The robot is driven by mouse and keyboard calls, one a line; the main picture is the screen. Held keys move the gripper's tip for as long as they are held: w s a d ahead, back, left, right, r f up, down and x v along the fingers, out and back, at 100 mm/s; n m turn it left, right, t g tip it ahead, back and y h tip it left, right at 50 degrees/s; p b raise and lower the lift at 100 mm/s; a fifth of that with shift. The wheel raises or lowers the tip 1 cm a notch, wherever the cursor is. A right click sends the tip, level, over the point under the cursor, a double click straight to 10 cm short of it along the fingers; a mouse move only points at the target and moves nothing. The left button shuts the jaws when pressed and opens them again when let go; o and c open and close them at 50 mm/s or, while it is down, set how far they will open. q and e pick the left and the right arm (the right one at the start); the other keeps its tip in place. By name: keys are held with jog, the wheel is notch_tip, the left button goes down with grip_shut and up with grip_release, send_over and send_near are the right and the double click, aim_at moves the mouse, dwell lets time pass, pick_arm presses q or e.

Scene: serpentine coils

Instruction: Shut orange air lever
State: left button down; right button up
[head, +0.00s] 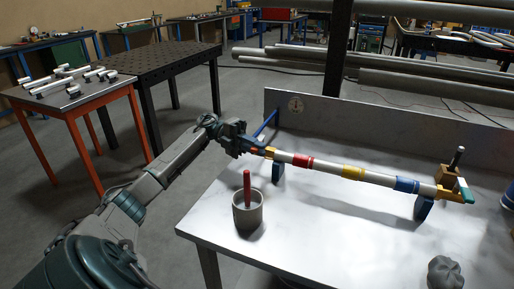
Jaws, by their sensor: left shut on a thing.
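A white pipe (330,165) with red, yellow and blue bands lies across the grey workbench, held up on blue supports. At its left end is an orange fitting (269,152). My left gripper (254,147) is at this end, shut on the orange lever, which its jaws mostly hide. A blue bar (265,124) rises just behind the gripper. At the pipe's right end is a yellow-orange fitting (456,195) with a white and green piece (464,188). My right gripper is not in view.
A grey cup (248,213) with a red stick (247,186) stands near the bench's left front. A dark grey lump (444,273) lies at the front right. A brown block (447,174) with a black handle stands by the pipe's right end. The bench's front middle is clear.

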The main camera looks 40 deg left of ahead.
pick_arm(q)
jog(key=c, duration=1.8)
grip_release()
jog(key=shift+d, duration=0.1)
jog(key=shift+o, duration=0.2)
